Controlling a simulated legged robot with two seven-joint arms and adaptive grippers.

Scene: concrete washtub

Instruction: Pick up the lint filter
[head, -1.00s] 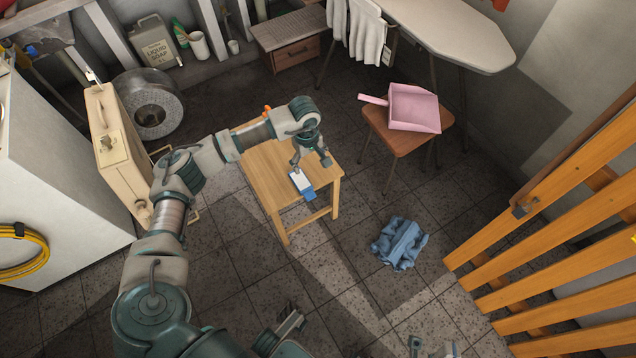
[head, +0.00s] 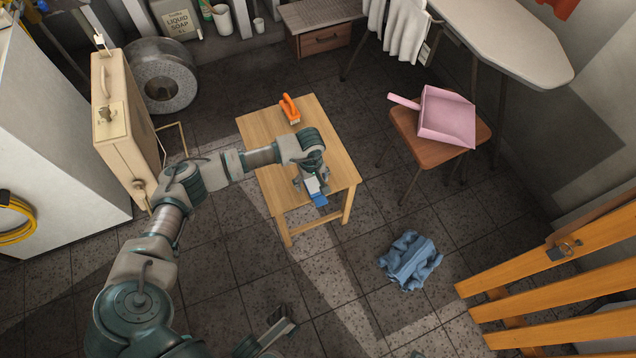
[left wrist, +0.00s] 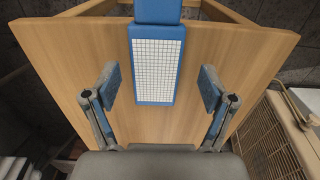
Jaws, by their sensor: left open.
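The lint filter is a flat blue piece with a white grid panel. It lies on the small wooden table (head: 262,128), and its blue end (head: 319,200) shows near the table's front edge in the head view. In the left wrist view the lint filter (left wrist: 157,68) lies ahead between the spread fingers, with its blue handle end at the top. My left gripper (left wrist: 161,86) is open, with a clear gap on each side of the filter. In the head view my left gripper (head: 311,181) is over the filter and hides part of it.
An orange-handled brush (head: 290,108) lies at the table's back. A pink dustpan (head: 447,118) is on a brown stool (head: 408,122) to the right. A blue cloth (head: 410,261) lies on the floor. A beige case (head: 125,125) stands left. Orange slats (head: 555,295) are at the right.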

